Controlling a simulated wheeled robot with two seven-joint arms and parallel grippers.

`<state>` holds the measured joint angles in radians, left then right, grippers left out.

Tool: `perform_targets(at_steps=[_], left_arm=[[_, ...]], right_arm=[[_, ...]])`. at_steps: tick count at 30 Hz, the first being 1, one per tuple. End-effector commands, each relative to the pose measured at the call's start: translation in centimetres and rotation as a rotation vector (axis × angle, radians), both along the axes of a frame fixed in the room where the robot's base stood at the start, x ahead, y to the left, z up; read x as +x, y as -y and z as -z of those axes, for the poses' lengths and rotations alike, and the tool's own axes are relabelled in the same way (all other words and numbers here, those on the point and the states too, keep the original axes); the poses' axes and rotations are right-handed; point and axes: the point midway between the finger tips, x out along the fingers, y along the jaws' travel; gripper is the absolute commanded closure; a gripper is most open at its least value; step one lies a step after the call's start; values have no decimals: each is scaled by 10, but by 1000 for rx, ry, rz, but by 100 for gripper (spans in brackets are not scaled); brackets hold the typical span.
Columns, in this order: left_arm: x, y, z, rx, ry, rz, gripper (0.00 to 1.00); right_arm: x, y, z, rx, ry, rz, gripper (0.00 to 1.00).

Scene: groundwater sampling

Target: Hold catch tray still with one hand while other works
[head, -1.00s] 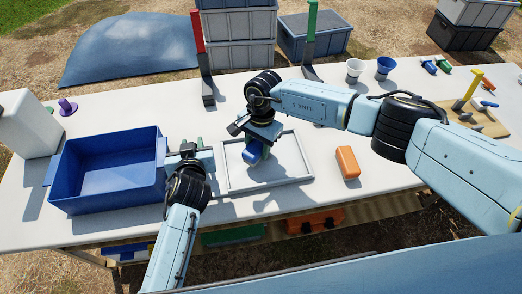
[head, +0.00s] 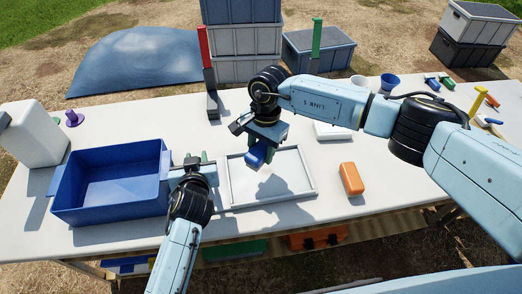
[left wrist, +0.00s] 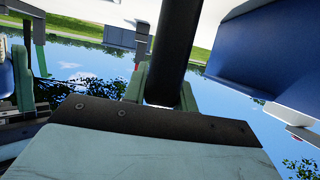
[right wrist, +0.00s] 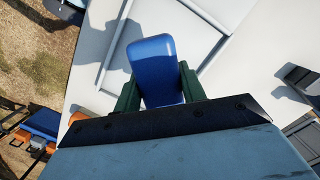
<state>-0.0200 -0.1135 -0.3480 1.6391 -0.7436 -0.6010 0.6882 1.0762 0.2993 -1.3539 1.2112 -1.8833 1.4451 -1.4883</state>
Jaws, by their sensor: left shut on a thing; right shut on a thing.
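The catch tray (head: 312,188), shallow, pale and rectangular, lies on the white table, right of the blue bin. My left gripper (head: 193,163) is between bin and tray. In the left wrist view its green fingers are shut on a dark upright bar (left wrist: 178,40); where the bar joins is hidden. My right gripper (head: 262,146) is above the tray's back half, shut on a small rounded blue block (head: 256,157). The block also fills the finger gap in the right wrist view (right wrist: 155,62). It looks clear of the tray, with a shadow on the tray floor.
The deep blue bin (head: 112,208) stands left of my left gripper. An orange block (head: 351,179) lies right of the tray. A white container (head: 33,135) stands far left. Red-handled (head: 205,48) and green-handled (head: 316,38) tools stand at the back. A blue cup (head: 389,84) stands back right.

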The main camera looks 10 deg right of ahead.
Motion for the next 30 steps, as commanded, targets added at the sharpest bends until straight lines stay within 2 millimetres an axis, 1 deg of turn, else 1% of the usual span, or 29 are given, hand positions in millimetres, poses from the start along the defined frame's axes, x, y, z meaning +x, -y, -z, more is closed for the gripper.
perform_targets(at_steps=[7,14,17,23,30], left_arm=[[0,0,0,0,1,0,100],[0,0,0,0,1,0,100],[0,0,0,0,1,0,100],[0,0,0,0,1,0,100],[0,0,0,0,1,0,100]], right_arm=[[1,0,0,0,0,0,78],[14,-2,0,-2,1,1,78],[14,-2,3,0,-2,1,78],[14,-2,15,1,-1,1,78],[14,-3,37,1,-2,1,78]])
